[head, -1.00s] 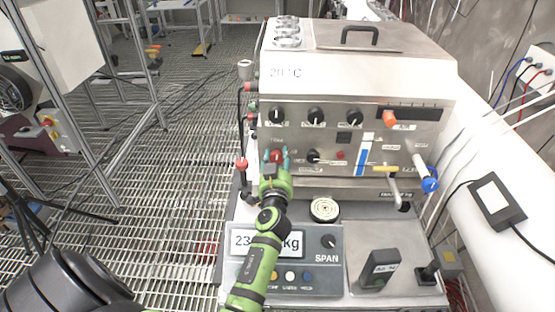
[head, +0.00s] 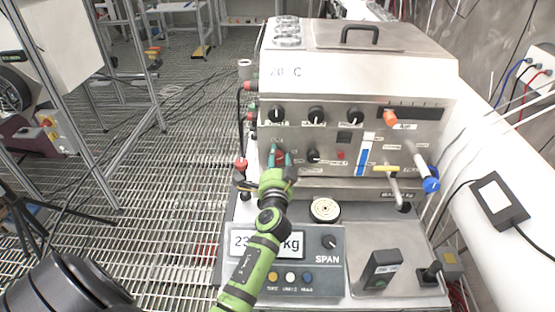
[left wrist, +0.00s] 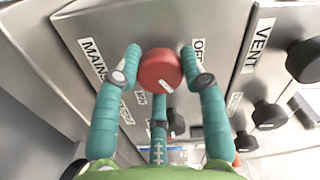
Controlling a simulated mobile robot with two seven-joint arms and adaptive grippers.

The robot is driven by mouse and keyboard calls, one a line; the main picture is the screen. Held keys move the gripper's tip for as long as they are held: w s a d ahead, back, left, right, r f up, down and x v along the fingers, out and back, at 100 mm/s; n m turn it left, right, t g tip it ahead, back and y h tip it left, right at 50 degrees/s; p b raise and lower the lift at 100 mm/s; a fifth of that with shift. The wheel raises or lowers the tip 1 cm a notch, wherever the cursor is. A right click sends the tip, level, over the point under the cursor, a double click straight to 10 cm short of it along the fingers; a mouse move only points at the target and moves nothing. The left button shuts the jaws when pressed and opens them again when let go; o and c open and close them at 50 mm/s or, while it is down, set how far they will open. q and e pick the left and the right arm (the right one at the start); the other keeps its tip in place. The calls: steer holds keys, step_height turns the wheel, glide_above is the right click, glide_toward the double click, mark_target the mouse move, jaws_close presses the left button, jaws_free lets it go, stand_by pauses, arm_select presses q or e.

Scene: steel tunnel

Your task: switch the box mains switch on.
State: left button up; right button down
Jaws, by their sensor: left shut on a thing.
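The mains switch is a round red knob (left wrist: 161,71) on the steel front of the box (head: 350,60), seen close in the left wrist view. It carries a white mark on its lower right rim. A MAINS label (left wrist: 92,58) is to its left and an OFF label (left wrist: 197,52) to its right; a smaller label below is partly hidden. My left gripper (left wrist: 160,85) is shut on the knob, with teal fingers on both sides and a third below. In the head view the left gripper (head: 281,160) is at the panel's lower left, mostly covering the knob. My right gripper is not in view.
Black knobs (head: 316,115) line the panel, with one black knob (head: 313,156) just right of the gripper. A scale display (head: 290,243) and a round dish (head: 324,209) are below. A thin upright rod with a red knob (head: 241,164) stands close on the left.

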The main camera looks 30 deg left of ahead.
arm_select(q)
steer(key=m, duration=0.2)
steer(key=r+m, duration=0.1)
steer(key=m, duration=0.1)
steer(key=shift+w+p, duration=0.15)
steer(key=shift+p, duration=0.15)
steer(key=shift+m, duration=1.1)
steer(key=shift+f, duration=0.1)
steer(key=shift+c, duration=0.2)
steer(key=o, duration=0.9)
steer(key=shift+o, duration=1.3)
steer(key=shift+f, duration=0.15)
steer(key=shift+w+d+f, duration=0.1)
steer(key=shift+w+f, duration=0.1)
steer(key=shift+s+d+f, duration=0.1)
steer(key=shift+s+d, duration=0.1)
steer(key=shift+s, duration=0.4)
steer(key=v, duration=1.1)
